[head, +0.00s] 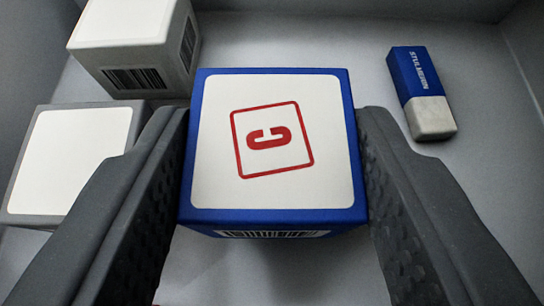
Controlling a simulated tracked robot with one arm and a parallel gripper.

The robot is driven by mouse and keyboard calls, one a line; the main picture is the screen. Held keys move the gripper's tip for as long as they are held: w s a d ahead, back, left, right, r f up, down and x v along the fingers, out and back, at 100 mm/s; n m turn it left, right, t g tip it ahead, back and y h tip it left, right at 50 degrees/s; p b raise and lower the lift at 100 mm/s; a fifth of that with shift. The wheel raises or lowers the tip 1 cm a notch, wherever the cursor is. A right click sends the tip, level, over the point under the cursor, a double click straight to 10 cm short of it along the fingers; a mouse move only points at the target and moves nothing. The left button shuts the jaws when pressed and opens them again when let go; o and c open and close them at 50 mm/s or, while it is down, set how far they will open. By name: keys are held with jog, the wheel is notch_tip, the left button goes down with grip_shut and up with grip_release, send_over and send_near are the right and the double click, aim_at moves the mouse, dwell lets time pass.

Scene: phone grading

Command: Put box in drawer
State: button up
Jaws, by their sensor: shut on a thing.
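A blue box (272,190) with a white top panel and a red letter C in a red square sits in the middle of the head view. My gripper (272,150) is shut on it, with one dark textured finger against its left side and one against its right side. A barcode shows on the box's near side. The box is inside what looks like a grey drawer or bin (300,40). I cannot tell whether the box touches the floor below it.
A white box with barcodes (135,40) stands at the back left. A grey box with a white panel (70,160) is left of my left finger and partly hidden by it. A blue and white eraser (421,92) lies at the right. Floor at the back middle is clear.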

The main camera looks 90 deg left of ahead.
jog(key=o, duration=1)
jog(key=shift+r, duration=0.15)
jog(key=shift+r, duration=0.35)
jog(key=p+v, duration=0.3)
jog(key=v, duration=0.9)
jog(key=shift+r, duration=0.1)
